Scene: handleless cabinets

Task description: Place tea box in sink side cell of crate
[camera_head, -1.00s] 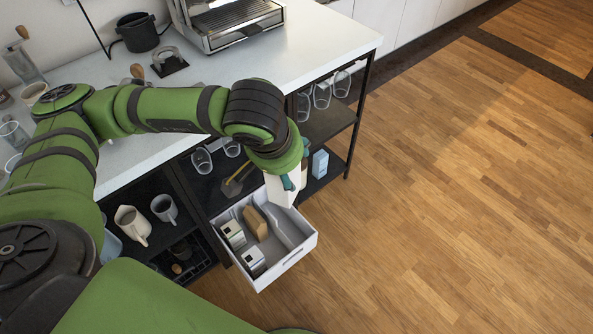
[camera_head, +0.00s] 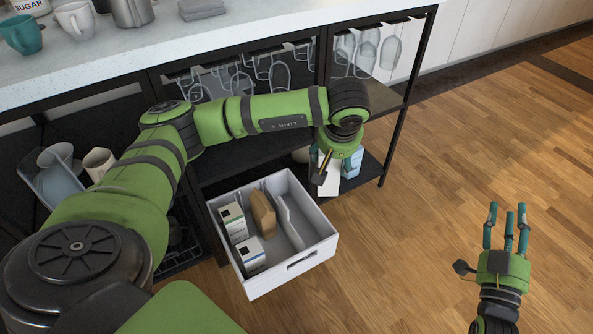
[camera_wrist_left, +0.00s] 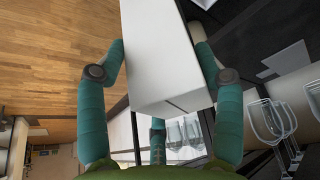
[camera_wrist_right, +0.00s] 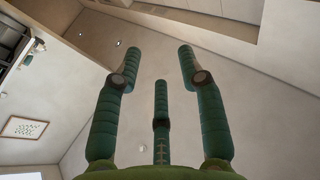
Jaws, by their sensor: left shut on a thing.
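My left gripper (camera_wrist_left: 157,75) is shut on a white box (camera_wrist_left: 165,60), which fills the middle of the left wrist view between its teal fingers. In the head view the white box (camera_head: 328,178) hangs below my left gripper (camera_head: 335,155), beyond the far right corner of the crate. The white crate (camera_head: 318,251) stands out from the lower shelf. My right gripper (camera_head: 506,228) is open and empty over the floor.
A light blue box (camera_head: 353,162) stands on the low shelf right behind my left gripper. Wine glasses (camera_head: 367,48) hang under the counter (camera_head: 230,40). A pitcher and cups stand on the left shelf. The wooden floor on the right is clear.

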